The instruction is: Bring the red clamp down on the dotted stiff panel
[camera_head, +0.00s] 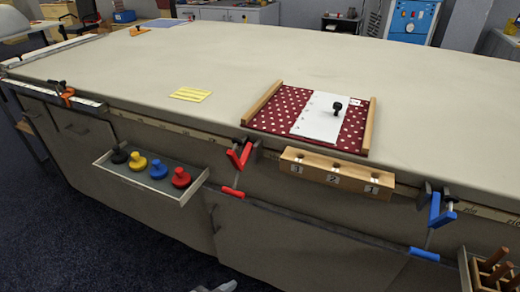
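The dotted stiff panel (275,105) is dark red with white dots. It lies flat on the table near the front edge, between two wooden side strips. The red clamp (240,157) is at the table's front edge, near the panel's front left corner. It has red grips at the top and a red end piece (233,192) lower down. I cannot tell whether its jaw touches the panel. A white plate (318,122) with a black knob (337,107) lies on the panel.
A blue clamp (438,212) is on the front edge at right, and an orange one (67,94) at left. A numbered wooden block (335,173) is at the edge. A tray (130,179) holds coloured knobs.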

